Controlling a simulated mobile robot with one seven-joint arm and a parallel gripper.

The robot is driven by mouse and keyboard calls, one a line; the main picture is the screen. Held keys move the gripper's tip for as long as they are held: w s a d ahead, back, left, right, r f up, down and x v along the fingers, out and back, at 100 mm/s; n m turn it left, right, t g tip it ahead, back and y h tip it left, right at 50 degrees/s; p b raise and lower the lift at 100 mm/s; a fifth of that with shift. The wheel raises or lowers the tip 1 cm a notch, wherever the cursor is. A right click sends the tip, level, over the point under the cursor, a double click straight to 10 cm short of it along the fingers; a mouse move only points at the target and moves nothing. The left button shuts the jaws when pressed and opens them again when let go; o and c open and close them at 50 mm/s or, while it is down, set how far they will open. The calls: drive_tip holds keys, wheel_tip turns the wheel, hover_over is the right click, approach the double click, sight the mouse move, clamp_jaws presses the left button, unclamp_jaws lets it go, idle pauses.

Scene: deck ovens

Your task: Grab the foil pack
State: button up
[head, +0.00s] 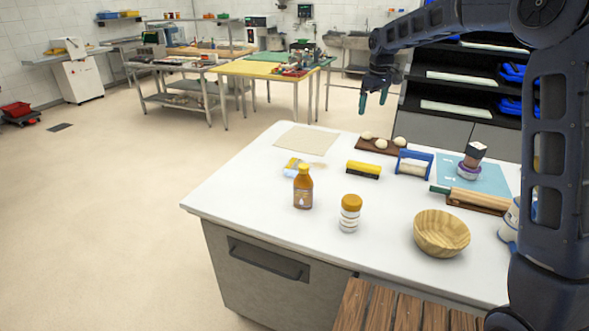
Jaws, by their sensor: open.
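A small flat yellow and pale-blue packet (292,166), which looks like the foil pack, lies on the white counter (250,185). It is at the left of the group of things, just behind an amber bottle (303,188) with an orange cap, which partly covers it. My gripper (373,102) hangs in the air above the far side of the counter, to the right of the packet in the picture and well apart from it. Its two greenish fingers point down, open, with nothing between them.
A yellow-black block (363,170), a jar (350,213), a wooden bowl (442,233), a blue-framed tool (414,163) and a rolling pin (478,197) stand on the counter. Dough balls lie on a brown board (372,149). The counter's left part is clear.

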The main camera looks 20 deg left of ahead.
drive_tip(key=a+f+n, duration=0.2)
drive_tip(key=a+f, duration=0.3)
drive_tip(key=a, duration=0.3)
drive_tip(key=a+f+n, duration=0.1)
drive_tip(key=a+f, duration=0.4)
drive_tip(key=a, duration=0.4)
drive_tip(key=n+g, duration=0.1)
drive_tip(key=n, duration=0.2)
hover_over(295, 164)
drive_tip(key=a, duration=0.1)
drive_tip(key=shift+h, duration=0.3)
wheel_tip(295, 164, down, 15)
drive_tip(key=shift+f, duration=0.1)
drive_tip(key=shift+w+d+f, duration=0.1)
drive_tip(key=shift+d+f, duration=0.1)
drive_tip(key=shift+f, duration=1.2)
drive_tip(key=shift+w+d+f, duration=0.1)
drive_tip(key=shift+d+f, duration=0.05)
drive_tip(key=shift+f, duration=1.25)
drive_tip(key=shift+c, duration=0.2)
